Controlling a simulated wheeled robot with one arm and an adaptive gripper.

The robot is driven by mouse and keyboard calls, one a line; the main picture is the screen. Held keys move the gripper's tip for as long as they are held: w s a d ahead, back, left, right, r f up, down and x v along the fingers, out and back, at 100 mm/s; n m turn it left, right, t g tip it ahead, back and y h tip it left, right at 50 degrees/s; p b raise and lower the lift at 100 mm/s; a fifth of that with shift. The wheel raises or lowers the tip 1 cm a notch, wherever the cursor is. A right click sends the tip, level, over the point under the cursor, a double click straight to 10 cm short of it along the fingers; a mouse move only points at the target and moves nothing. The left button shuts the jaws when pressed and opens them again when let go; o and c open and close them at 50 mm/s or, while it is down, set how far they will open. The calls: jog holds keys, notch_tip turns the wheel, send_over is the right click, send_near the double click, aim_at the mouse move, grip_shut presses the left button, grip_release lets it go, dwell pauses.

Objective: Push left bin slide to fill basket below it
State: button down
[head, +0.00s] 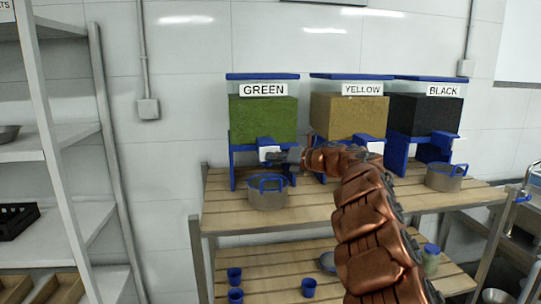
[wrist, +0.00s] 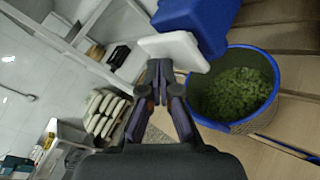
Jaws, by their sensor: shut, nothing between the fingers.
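The left bin (head: 262,118), labelled GREEN, is full of green material and stands on blue supports. Its slide ends in a white plate (head: 268,153) under the bin; the plate also shows in the wrist view (wrist: 175,50) beside a blue part of the bin. A metal basket (head: 268,193) with a blue rim and handles stands below it on the table. In the wrist view, the basket (wrist: 232,88) holds green material. My gripper (head: 278,157) is shut and empty, with its fingertips (wrist: 160,70) right at the white plate; I cannot tell whether they touch.
The YELLOW bin (head: 348,115) and BLACK bin (head: 424,114) stand to the right on the slatted wooden table (head: 330,212). Another basket (head: 444,178) is under the BLACK bin. Blue cups (head: 235,275) stand on the lower shelf. A white rack (head: 70,190) is at left.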

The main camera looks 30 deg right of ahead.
jog(key=shift+w+d+p, duration=0.2)
jog(key=shift+w+p, duration=0.35)
jog(key=shift+p, duration=0.05)
dwell(0.7)
jog(key=shift+s+b, duration=0.15)
jog(key=shift+b, duration=0.15)
jog(key=shift+s+a+f+b, duration=0.2)
jog(key=shift+s+b, duration=0.35)
jog(key=shift+b, duration=0.25)
jog(key=shift+s+a+r+b, duration=0.2)
jog(key=shift+s+a+b, duration=0.15)
jog(key=shift+s+b, duration=0.3)
jog(key=shift+w, duration=0.1)
jog(key=s+b, duration=0.1)
jog(key=s+a+b, duration=0.1)
jog(key=s+b, duration=0.1)
jog(key=s+a+b, duration=0.1)
jog(key=shift+s, duration=0.35)
